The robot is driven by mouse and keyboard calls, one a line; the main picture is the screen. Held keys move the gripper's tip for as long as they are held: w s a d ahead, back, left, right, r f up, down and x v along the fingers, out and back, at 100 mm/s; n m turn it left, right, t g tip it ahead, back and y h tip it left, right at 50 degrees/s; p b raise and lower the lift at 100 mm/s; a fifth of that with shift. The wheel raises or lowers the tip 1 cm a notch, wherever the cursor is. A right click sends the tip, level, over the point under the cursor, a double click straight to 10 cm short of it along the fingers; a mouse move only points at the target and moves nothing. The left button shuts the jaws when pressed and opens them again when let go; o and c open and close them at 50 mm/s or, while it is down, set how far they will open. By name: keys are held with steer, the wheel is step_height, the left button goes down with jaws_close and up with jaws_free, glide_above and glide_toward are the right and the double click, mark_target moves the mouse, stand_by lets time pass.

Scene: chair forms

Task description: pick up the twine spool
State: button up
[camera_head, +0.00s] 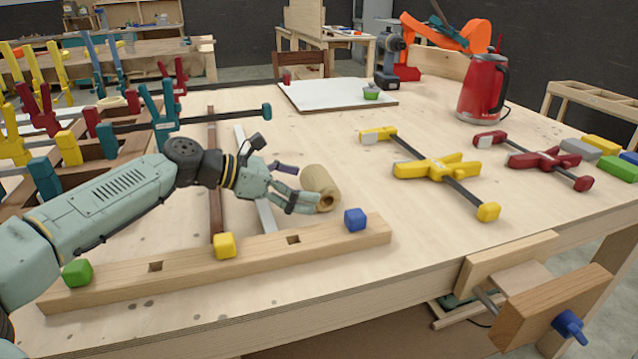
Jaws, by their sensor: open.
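The twine spool (319,188) is a tan roll lying on its side on the wooden workbench (420,260), near the middle of the picture. The dark hole in its end faces the front right. My gripper (302,188) reaches in from the left, and its fingers are open beside the spool. The nearer finger is in front of the spool's left lower side. The darker far finger shows just left of the spool's upper end. I cannot tell whether either finger touches it.
A wooden bar with a green, a yellow (225,245) and a blue block (355,219) lies in front. Yellow (437,167) and red (545,160) clamps lie to the right. A red kettle (483,88), a drill (391,60) and a white board (315,95) stand or lie behind. A clamp rack is left.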

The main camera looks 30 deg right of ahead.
steer(key=p+x, duration=0.1)
steer(key=x, duration=0.3)
steer(key=shift+d+r, duration=0.1)
steer(key=shift+c, duration=0.4)
steer(key=c, duration=0.9)
